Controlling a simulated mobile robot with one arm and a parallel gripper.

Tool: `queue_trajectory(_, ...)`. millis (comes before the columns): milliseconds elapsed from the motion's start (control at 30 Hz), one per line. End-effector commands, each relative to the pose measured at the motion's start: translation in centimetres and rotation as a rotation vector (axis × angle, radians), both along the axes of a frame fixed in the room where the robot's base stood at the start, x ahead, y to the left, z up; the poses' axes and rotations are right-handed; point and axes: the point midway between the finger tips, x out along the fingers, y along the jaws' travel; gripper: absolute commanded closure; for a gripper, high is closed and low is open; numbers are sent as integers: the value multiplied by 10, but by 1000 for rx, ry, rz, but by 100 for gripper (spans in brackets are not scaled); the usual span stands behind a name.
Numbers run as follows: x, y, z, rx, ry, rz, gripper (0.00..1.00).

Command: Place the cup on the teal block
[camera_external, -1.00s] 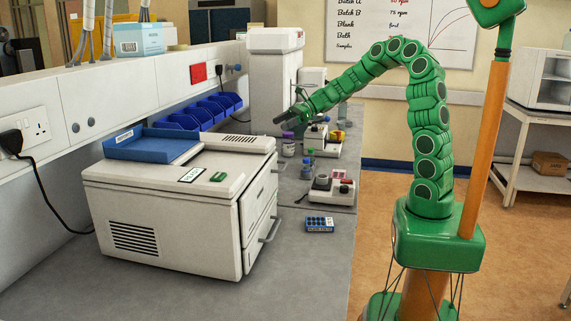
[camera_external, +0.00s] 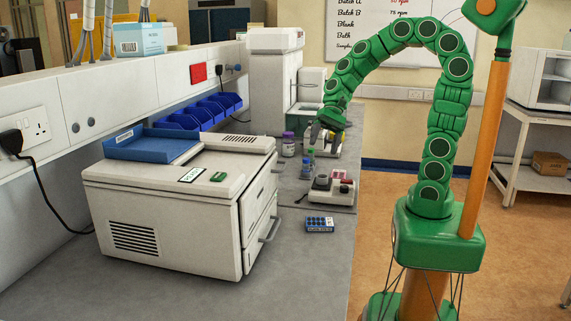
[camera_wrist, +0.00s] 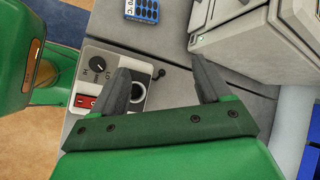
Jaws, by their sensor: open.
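My gripper (camera_external: 325,134) points down over the far part of the bench, above the small instruments. A small dark grey cup-like cylinder (camera_external: 322,181) stands on a white instrument. In the wrist view a round white rim with a dark inside (camera_wrist: 138,91) shows beside the left finger, partly covered by it; I cannot tell surely that it is the cup. I cannot pick out the teal block for certain in either view.
The white instrument (camera_external: 339,196) has a knob and red switch. A blue block with dark round spots (camera_external: 319,224) lies on the bench. A large white machine (camera_external: 170,225) fills the near left. A purple-capped jar (camera_external: 288,146) and small bottles (camera_external: 308,165) stand behind.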

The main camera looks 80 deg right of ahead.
Motion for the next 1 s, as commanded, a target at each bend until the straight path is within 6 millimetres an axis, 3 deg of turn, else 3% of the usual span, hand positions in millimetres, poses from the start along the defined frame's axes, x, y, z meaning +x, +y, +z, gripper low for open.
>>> queue_trajectory(233,-87,10,-12,-233,-59,382,23)
queue_trajectory(367,-127,0,-17,-349,-79,569,23)
queue_trajectory(600,-189,-35,-20,-542,-87,871,23)
queue_trajectory(800,-212,-56,-19,-627,-81,996,23)
queue_trajectory(1000,-216,-61,-18,-642,-79,1021,23)
